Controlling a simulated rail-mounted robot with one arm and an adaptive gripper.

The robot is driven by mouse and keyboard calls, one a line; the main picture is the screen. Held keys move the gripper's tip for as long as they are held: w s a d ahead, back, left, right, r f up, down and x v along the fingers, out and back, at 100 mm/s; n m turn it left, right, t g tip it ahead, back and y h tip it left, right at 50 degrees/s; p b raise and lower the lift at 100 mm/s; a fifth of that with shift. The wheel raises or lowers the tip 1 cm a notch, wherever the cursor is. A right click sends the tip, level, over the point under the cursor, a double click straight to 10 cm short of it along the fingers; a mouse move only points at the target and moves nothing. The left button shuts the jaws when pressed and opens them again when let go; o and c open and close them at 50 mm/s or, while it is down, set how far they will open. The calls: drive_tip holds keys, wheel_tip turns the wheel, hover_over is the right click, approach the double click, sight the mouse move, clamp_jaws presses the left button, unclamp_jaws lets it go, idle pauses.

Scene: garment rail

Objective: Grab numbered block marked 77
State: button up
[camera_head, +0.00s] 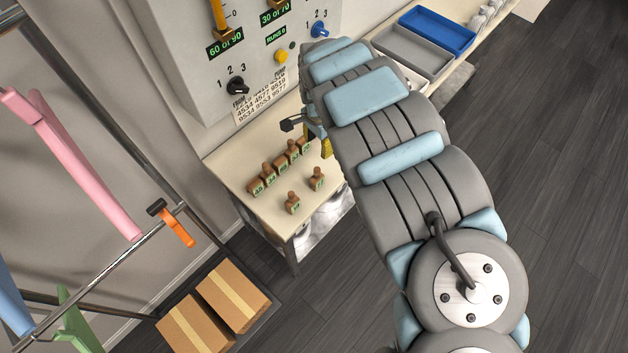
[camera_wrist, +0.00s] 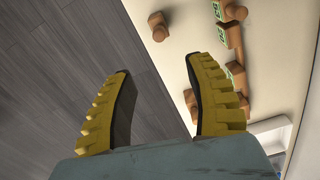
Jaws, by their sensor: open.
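Several small brown numbered blocks with knobs and green labels stand on the cream table. In the head view a row of them (camera_head: 270,175) runs diagonally, with one block (camera_head: 317,179) and another block (camera_head: 293,203) apart in front. The labels are too small for me to tell which one is 77. My gripper (camera_wrist: 160,66) is open, with yellow ribbed fingers and nothing between them. In the wrist view one lone block (camera_wrist: 158,27) lies beyond the fingertips, and more blocks (camera_wrist: 232,40) are right of the right finger. In the head view my arm hides most of the gripper.
A grey control panel (camera_head: 215,65) with knobs and a number sheet (camera_head: 262,97) rises behind the table (camera_head: 238,172). A blue tray (camera_head: 438,28) and a grey tray (camera_head: 412,52) sit farther right. A garment rail (camera_head: 110,257) and cardboard boxes (camera_head: 232,295) are at left.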

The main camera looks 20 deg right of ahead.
sight(317, 169)
wheel_tip(317, 169, down, 4)
drive_tip(key=shift+r, duration=0.1)
drive_tip(key=shift+f+b, duration=0.45)
drive_tip(key=shift+f, duration=3.25)
drive_tip(key=shift+s+a+f, duration=0.1)
drive_tip(key=shift+a+f, duration=0.05)
drive_tip(key=shift+f, duration=2.4)
clamp_jaws()
